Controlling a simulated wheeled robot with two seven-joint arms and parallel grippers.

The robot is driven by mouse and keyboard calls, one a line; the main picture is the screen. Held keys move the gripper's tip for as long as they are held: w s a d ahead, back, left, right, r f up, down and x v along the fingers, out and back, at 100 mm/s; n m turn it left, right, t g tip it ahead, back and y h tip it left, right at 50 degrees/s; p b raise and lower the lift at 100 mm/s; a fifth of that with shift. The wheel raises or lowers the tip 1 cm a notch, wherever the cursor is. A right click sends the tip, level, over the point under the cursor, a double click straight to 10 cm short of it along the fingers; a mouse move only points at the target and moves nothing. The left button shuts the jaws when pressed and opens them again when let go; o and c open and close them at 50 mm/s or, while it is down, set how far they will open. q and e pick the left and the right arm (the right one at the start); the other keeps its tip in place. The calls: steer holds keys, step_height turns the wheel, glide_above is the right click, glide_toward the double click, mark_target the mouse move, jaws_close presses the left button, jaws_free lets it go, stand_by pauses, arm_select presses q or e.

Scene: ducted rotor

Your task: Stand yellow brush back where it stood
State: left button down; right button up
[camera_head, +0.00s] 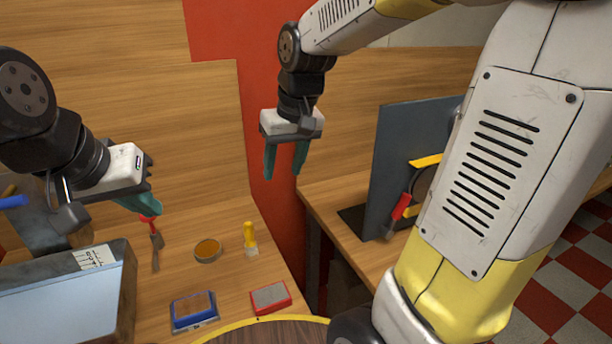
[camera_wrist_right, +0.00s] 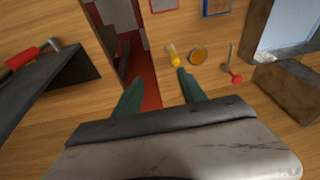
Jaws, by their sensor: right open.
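The yellow brush (camera_head: 249,237) is on the wooden table near its right edge, handle up and pale end down, and looks upright. It also shows in the right wrist view (camera_wrist_right: 175,58), beside a round amber dish. My right gripper (camera_head: 285,174) is open and empty, with its teal fingers pointing down, above and apart from the brush. Its fingers also show in the wrist view (camera_wrist_right: 158,77). My left gripper (camera_head: 140,204) is at the left, in front of the red-handled tool's end in the head view. Its fingers overlap, so its opening is unclear.
The amber dish (camera_head: 208,250) is left of the brush, the red-handled tool (camera_head: 156,246) further left. A blue-framed pad (camera_head: 194,311) and red-framed pad (camera_head: 270,298) lie in front. A grey box (camera_head: 122,300) stands at left. A dark upright panel (camera_head: 400,160) stands on the right bench.

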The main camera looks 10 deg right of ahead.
steer(key=s+d+r+m+t, duration=0.1)
steer(key=s+d, duration=0.1)
steer(key=s, duration=0.4)
steer(key=s+d+r+m+t, duration=0.1)
steer(key=s+d+t, duration=0.1)
steer(key=s, duration=0.4)
steer(key=shift+s+d+r, duration=0.2)
steer(key=shift+d+r, duration=0.2)
steer(key=shift+d, duration=0.1)
